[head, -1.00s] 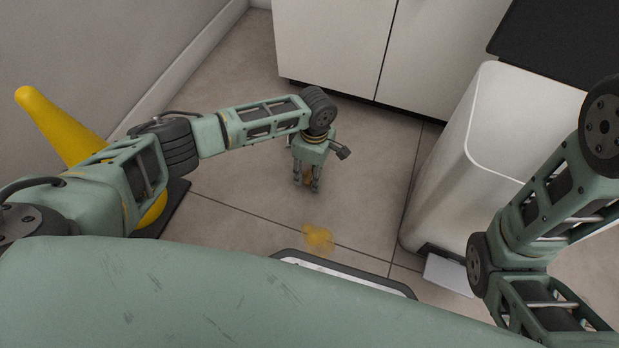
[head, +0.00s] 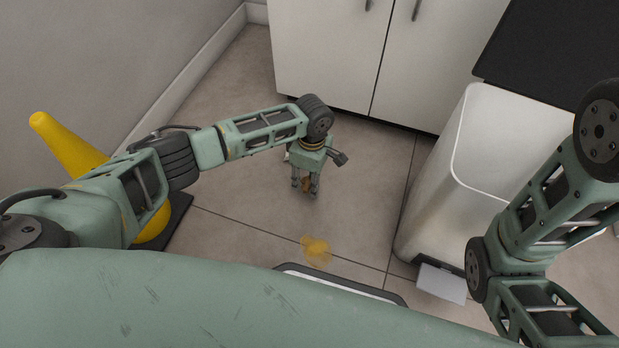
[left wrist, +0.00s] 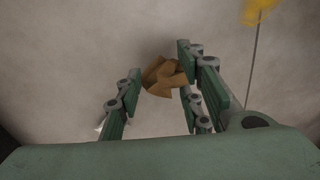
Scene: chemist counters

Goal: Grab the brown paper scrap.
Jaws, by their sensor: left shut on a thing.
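The brown paper scrap (left wrist: 163,78) is a small crumpled piece between the fingertips of my left gripper (left wrist: 157,85) in the left wrist view. In the head view the left gripper (head: 306,187) points down over the floor, and a bit of the brown scrap (head: 306,184) shows between its fingers. The gripper is shut on the scrap. Whether the scrap still touches the floor I cannot tell. My right arm is at the right of the head view, but its gripper is out of sight.
A yellow stain (head: 315,250) lies on the floor nearer me. A yellow cone (head: 70,146) on a black base stands at the left by the wall. A white pedal bin (head: 445,185) stands at the right. White cabinets (head: 330,50) close off the back.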

